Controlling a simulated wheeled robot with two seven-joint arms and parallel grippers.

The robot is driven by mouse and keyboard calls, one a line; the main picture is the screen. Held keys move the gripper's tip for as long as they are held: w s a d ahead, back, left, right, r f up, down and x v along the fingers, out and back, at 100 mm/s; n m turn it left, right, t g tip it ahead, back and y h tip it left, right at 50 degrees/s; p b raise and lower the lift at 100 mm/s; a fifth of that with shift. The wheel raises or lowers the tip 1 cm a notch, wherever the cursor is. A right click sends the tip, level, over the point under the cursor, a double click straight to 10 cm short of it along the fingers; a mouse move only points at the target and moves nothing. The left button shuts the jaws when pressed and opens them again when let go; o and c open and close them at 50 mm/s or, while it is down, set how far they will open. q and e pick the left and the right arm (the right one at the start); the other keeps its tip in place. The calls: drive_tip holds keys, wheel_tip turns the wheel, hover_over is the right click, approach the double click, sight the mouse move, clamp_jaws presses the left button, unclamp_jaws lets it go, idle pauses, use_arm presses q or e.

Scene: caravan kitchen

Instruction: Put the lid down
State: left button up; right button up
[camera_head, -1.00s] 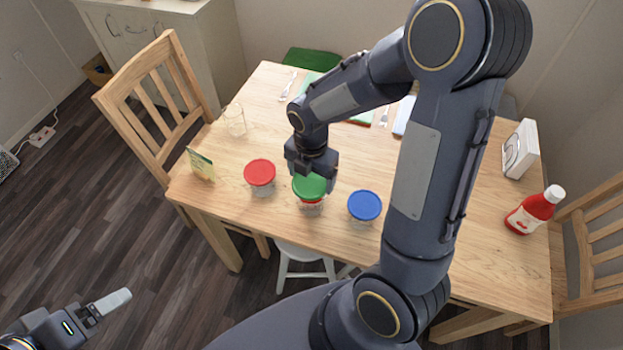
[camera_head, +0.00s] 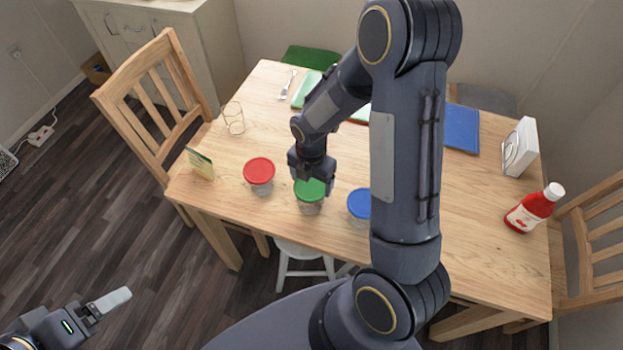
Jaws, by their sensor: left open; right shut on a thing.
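The green lid (camera_head: 309,192) is in the middle of the near part of the table, directly over a clear container (camera_head: 309,208). It looks level and appears to touch the rim, but I cannot tell whether it is seated. My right gripper (camera_head: 314,180) comes down from above and is shut on the green lid, hiding its far part. My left gripper (camera_head: 108,306) is open and empty at the lower left, over the floor and away from the table.
A red-lidded container (camera_head: 259,171) stands left of the green lid. A blue-lidded one (camera_head: 359,203) stands right, partly behind my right arm. A glass (camera_head: 234,119), a small card (camera_head: 200,164), a blue mat (camera_head: 462,128) and a ketchup bottle (camera_head: 534,208) are also on the table (camera_head: 480,240).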

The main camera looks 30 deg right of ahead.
sight(311, 185)
drive_tip(key=shift+f+b, duration=0.3)
drive_tip(key=shift+f, duration=0.1)
drive_tip(key=o, duration=0.9)
drive_tip(key=shift+r+p, duration=0.6)
wheel_tip(311, 185, up, 11)
drive_tip(key=s+a+r+m+t+y, duration=0.1)
drive_tip(key=s+r+m+t, duration=0.1)
drive_tip(key=s+m, duration=0.3)
drive_tip(key=s+a+r+m+t+y, duration=0.1)
drive_tip(key=s+r+m, duration=0.4)
drive_tip(key=m, duration=0.7)
drive_tip(key=s+a+r+m+t+y, duration=0.1)
drive_tip(key=s+a+r+m+t, duration=0.1)
drive_tip(key=s+m, duration=0.5)
drive_tip(key=shift+s+a+r+m+t+y, duration=0.1)
drive_tip(key=shift+a+r+m+t+y, duration=0.1)
drive_tip(key=shift+r+m, duration=0.2)
drive_tip(key=shift+a+r+m+t+y, duration=0.1)
drive_tip(key=shift+r+m+y, duration=0.1)
drive_tip(key=shift+r+m, duration=0.2)
drive_tip(key=shift+c, duration=0.4)
